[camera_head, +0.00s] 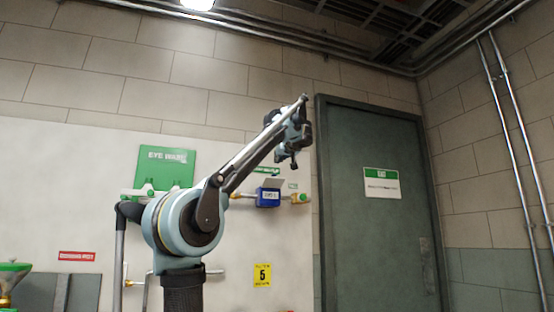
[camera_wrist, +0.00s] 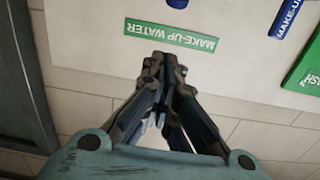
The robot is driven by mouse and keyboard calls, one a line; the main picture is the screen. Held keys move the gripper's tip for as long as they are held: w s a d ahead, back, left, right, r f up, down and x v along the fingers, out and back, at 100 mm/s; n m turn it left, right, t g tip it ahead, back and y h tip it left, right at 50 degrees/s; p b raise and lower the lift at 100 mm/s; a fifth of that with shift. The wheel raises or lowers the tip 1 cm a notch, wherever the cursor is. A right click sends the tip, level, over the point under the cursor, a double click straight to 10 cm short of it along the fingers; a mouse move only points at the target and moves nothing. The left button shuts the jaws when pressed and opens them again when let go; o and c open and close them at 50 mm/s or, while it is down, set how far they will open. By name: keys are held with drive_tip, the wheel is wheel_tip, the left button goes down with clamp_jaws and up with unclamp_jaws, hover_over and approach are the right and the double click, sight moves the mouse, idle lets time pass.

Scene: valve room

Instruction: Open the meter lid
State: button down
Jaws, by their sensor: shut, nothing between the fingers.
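The meter (camera_head: 267,197) is a small blue box with a white label, set in a pipe on the white wall panel in the head view. A grey flap (camera_head: 274,183) that looks like its lid stands tilted up at its top. My gripper (camera_head: 292,164) is above and to the right of the meter in the picture, apart from it. In the wrist view my gripper (camera_wrist: 160,62) is shut and empty. A small blue piece (camera_wrist: 177,3) at the top edge of that view may be part of the meter; the rest is out of frame.
A brass fitting with a green part (camera_head: 300,198) is right of the meter. A grey door (camera_head: 377,220) stands further right. A green eye wash sign (camera_head: 166,168) is on the panel. A green make-up water label (camera_wrist: 170,36) shows upside down.

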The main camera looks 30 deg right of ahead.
sight(276, 177)
drive_tip(key=x, duration=0.4)
drive_tip(key=shift+w, duration=0.3)
drive_tip(key=shift+s+a+f, duration=0.15)
drive_tip(key=shift+s+f, duration=0.4)
drive_tip(key=shift+f, duration=0.3)
drive_tip(key=shift+s+a+f, duration=0.1)
drive_tip(key=shift+s+f, duration=0.05)
drive_tip(key=shift+f, duration=0.35)
drive_tip(key=shift+s+f, duration=0.2)
drive_tip(key=shift+f, duration=0.3)
